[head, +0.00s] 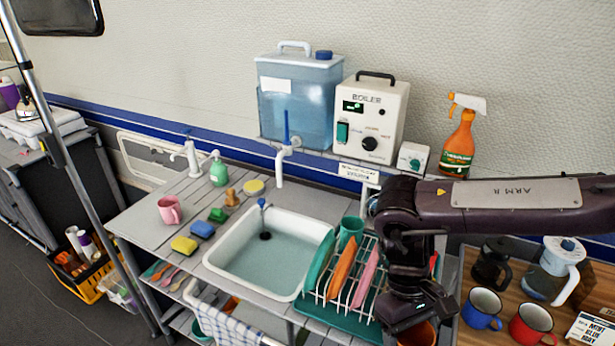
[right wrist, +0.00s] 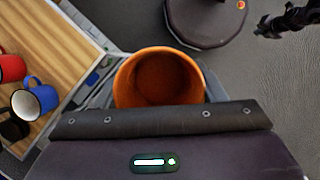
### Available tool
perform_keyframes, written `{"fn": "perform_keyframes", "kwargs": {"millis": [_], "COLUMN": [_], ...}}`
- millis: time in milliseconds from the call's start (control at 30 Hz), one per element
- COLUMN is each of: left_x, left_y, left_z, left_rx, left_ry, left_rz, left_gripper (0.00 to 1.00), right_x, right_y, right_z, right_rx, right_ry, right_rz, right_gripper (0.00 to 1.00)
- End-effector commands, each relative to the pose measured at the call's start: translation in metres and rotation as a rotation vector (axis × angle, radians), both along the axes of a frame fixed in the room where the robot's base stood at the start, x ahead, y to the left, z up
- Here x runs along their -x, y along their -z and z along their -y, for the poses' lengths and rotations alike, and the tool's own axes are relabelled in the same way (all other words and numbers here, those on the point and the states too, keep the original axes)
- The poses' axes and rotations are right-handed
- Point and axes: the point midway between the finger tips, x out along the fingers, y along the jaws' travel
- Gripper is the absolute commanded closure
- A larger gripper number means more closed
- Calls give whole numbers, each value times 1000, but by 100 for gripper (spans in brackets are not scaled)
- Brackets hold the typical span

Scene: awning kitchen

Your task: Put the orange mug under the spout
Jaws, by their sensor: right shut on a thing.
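The orange mug (head: 420,334) is at the bottom edge of the head view, partly cut off and partly behind my gripper. My right gripper (head: 408,318) is shut on it, right of the dish rack. In the right wrist view I look into the empty orange mug (right wrist: 160,78). A white spout (head: 281,170) with a blue lever stands behind the sink, in front of the blue water tank (head: 297,100). Another white tap (head: 190,158) stands further left. My left gripper is not in view.
The sink (head: 222,262) holds water. The dish rack (head: 318,290) with coloured plates stands beside it. A pink mug (head: 170,210), sponges and a green soap bottle (head: 219,170) are on the left counter. Blue (head: 482,308) and red (head: 532,324) mugs stand on the right table.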

Motion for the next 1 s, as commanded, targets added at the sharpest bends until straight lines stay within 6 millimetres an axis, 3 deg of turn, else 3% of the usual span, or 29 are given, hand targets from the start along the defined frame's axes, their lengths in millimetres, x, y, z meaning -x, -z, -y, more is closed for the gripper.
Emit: {"fn": "perform_keyframes", "kwargs": {"millis": [100, 300, 1000], "left_x": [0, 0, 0], "left_y": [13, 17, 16], "left_z": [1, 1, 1], "left_rx": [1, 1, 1], "left_ry": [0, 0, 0], "left_rz": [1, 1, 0], "left_gripper": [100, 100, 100], "right_x": [3, 5, 5], "right_y": [2, -3, -3], "right_z": [8, 14, 14], "right_rx": [-5, -1, 2], "right_ry": [227, 405, 420], "right_rz": [-1, 0, 2], "right_gripper": [60, 60, 60]}}
